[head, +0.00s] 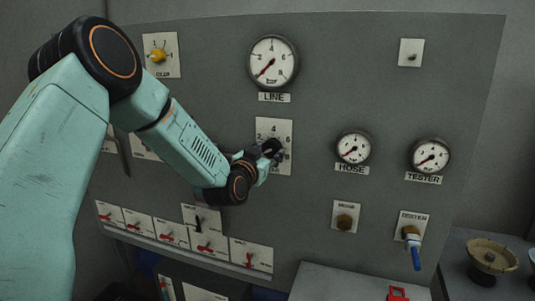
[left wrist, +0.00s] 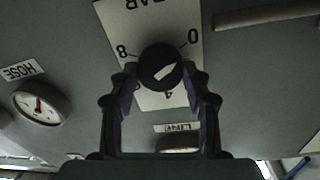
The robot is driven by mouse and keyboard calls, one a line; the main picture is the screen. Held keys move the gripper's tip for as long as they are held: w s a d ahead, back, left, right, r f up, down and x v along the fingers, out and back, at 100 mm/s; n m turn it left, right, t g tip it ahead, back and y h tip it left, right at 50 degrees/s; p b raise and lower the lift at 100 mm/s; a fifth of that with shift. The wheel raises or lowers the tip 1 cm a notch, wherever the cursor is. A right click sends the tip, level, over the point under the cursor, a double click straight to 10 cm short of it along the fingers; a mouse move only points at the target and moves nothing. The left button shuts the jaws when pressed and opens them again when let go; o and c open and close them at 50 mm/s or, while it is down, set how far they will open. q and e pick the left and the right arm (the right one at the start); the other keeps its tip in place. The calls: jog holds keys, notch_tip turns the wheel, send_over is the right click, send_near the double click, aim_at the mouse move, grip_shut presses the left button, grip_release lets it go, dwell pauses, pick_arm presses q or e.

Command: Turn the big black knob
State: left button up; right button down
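The big black knob (left wrist: 160,67) has a white pointer mark and sits on a white scale plate with numbers, seen upside down in the left wrist view. In the head view the knob (head: 273,146) is partly covered by my left gripper (head: 266,160), on the plate below the LINE gauge. In the left wrist view the two fingers of my left gripper (left wrist: 163,74) stand on either side of the knob. My right gripper is not in view.
The LINE gauge (head: 273,62) is above the knob; the HOSE gauge (head: 354,147) and TESTER gauge (head: 430,156) are to its right. A yellow knob (head: 158,55) is at upper left. Red-handled switches (head: 206,246) line the lower panel. A blue-handled valve (head: 413,245) sticks out at lower right.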

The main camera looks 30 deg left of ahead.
pick_arm(q)
jog(key=o, duration=0.4)
jog(key=shift+r, duration=0.2)
jog(key=shift+o, duration=0.3)
jog(key=shift+f, duration=0.1)
jog(key=s+d, duration=0.2)
jog(key=s, duration=1)
jog(key=shift+w+d, duration=0.1)
